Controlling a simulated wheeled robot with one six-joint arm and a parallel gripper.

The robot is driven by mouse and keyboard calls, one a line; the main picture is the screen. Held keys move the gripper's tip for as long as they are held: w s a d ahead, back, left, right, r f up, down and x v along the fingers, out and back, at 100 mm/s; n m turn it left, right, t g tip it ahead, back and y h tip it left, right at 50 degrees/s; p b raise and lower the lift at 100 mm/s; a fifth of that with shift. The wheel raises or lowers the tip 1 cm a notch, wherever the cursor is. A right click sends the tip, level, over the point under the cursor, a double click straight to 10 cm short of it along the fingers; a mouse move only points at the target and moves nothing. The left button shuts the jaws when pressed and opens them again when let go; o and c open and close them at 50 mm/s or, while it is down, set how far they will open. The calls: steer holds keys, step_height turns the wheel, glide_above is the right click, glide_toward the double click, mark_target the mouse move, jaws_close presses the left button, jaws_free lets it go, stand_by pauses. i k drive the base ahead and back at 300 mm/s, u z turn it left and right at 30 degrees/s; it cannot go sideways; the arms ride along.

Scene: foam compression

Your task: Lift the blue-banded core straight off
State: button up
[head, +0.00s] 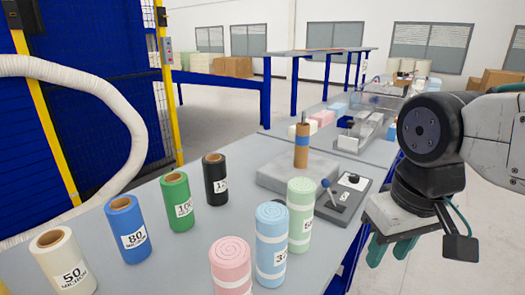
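My gripper (390,256) hangs at the right, beyond the table's right edge, well apart from the core. Its two teal fingers point down with a gap between them, and nothing shows in the gap.
A lever device (340,195) stands right of the core. Foam rolls in pink (231,268), blue (271,245) and green (300,215) stand in front. Labelled film rolls, including a black one (216,180), line the left.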

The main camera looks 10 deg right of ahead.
mark_target(302, 135)
steer(key=u, duration=3.35)
steer(key=k, duration=0.95)
steer(key=z, duration=1.85)
steer(key=i, duration=0.5)
steer(key=u, duration=0.05)
